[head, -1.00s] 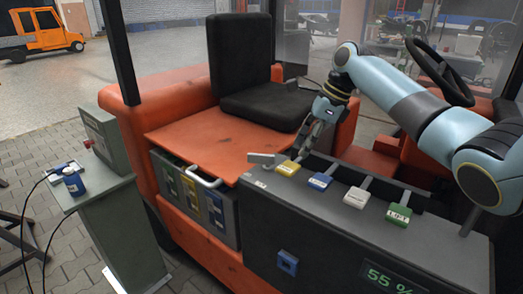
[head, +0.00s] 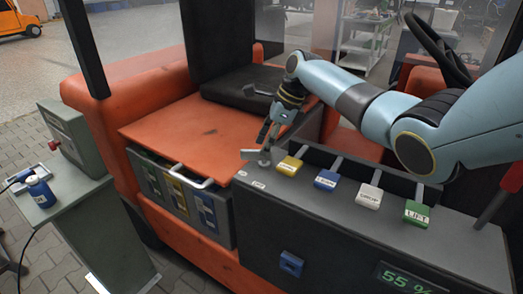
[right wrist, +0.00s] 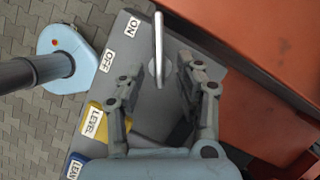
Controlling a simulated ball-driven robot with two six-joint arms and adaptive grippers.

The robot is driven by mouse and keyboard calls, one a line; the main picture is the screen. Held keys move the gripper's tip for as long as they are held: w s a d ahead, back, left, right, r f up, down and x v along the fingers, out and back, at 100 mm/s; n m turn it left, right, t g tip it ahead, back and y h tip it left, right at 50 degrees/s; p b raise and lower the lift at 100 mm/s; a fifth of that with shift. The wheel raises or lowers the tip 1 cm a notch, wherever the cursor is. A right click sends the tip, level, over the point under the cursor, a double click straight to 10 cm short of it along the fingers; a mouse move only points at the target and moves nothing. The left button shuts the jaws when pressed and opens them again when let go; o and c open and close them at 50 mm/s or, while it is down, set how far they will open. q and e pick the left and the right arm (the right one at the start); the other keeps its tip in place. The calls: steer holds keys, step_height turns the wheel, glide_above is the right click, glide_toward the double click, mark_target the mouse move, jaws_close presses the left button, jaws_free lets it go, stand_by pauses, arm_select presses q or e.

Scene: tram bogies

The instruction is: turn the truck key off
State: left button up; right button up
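The grey truck key (head: 252,155) stands at the left end of the dark console, beside the yellow lever knob. In the right wrist view the key (right wrist: 158,35) is a thin, upright-looking grey bar over a round pale base. An ON label (right wrist: 132,26) and an OFF label (right wrist: 107,61) lie left of it; I cannot tell which one the key is set to. My right gripper (head: 267,137) is just above the key. In the wrist view its open fingers (right wrist: 160,66) stand either side of the key, apart from it. My left gripper is not in view.
Yellow (head: 289,166), blue (head: 326,179), white (head: 369,197) and green (head: 417,212) lever knobs line the console right of the key. The black seat (head: 238,90) and orange deck (head: 190,130) lie behind. A grey pedestal (head: 80,215) stands left.

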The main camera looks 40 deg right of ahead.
mark_target(256, 155)
steer(key=shift+x, duration=1.4)
steer(key=shift+c, duration=0.7)
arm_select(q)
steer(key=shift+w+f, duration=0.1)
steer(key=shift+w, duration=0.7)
arm_select(e)
jaws_close()
